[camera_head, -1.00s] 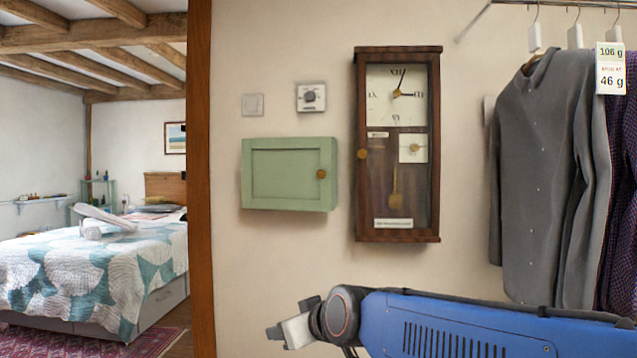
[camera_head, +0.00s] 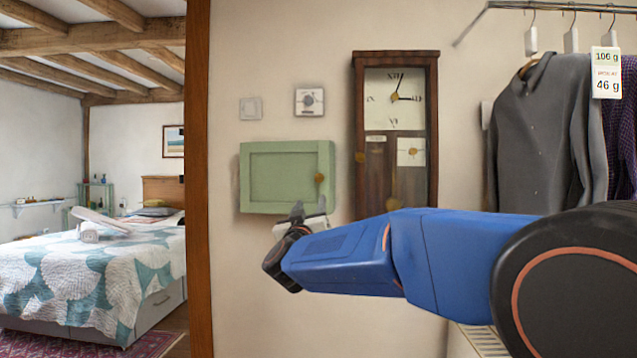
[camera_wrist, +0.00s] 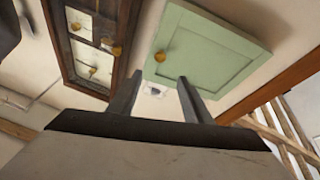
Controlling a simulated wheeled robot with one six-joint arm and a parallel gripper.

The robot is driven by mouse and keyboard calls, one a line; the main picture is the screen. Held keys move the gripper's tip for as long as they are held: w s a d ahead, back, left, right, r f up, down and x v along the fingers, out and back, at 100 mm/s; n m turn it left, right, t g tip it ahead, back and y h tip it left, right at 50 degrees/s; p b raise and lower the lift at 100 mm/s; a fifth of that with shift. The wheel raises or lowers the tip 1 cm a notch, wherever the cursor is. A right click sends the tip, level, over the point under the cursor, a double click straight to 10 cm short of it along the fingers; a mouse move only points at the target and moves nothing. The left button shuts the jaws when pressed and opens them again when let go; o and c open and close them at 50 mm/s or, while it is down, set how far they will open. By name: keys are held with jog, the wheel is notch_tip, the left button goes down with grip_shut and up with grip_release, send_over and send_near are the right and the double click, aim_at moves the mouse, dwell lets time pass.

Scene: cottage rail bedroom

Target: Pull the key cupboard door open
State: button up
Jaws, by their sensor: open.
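The green key cupboard (camera_head: 285,177) hangs on the cream wall, its panelled door shut. Its round brass knob (camera_head: 319,178) is near the door's right edge. My gripper (camera_head: 308,212) is just below the knob at the cupboard's lower right corner, in front of the wall.
A dark wooden wall clock (camera_head: 397,130) hangs close to the right of the cupboard, its lower part hidden by my arm. A thermostat (camera_head: 309,102) and a switch (camera_head: 250,108) are above the cupboard. Clothes (camera_head: 545,135) hang at right; a wooden post (camera_head: 199,200) stands at left.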

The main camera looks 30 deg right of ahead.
aim_at(319, 179)
jog(key=x, duration=1.7)
jog(key=shift+w+r, duration=0.1)
grip_shut()
